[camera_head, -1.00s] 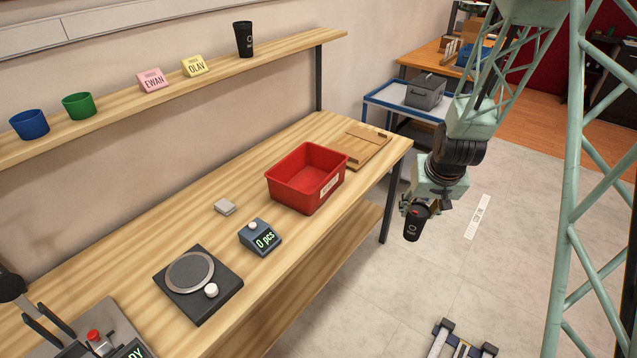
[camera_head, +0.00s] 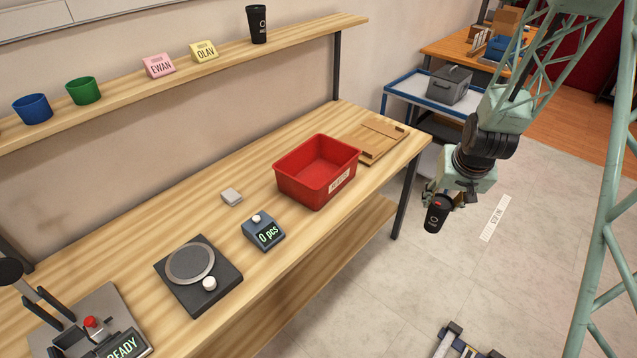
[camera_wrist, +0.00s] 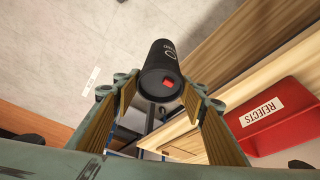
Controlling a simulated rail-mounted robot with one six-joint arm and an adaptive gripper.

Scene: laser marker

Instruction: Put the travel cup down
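A black travel cup (camera_head: 436,214) with a small red mark on its lid hangs in my gripper (camera_head: 440,197), out over the floor beyond the right end of the workbench (camera_head: 330,235). In the wrist view the cup (camera_wrist: 158,72) sits between the two fingers of my gripper (camera_wrist: 160,98), its lid towards the camera. The fingers appear to close on its lid end. A second black cup (camera_head: 257,24) stands upright on the wall shelf (camera_head: 180,83).
On the bench are a red rejects bin (camera_head: 317,172), wooden board (camera_head: 376,141), counter reading 0 pcs (camera_head: 264,232), round-plate device (camera_head: 197,274) and marker station (camera_head: 90,330). Blue and green cups (camera_head: 84,90) and name cards (camera_head: 159,66) share the shelf. A blue-edged cart (camera_head: 410,97) stands behind.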

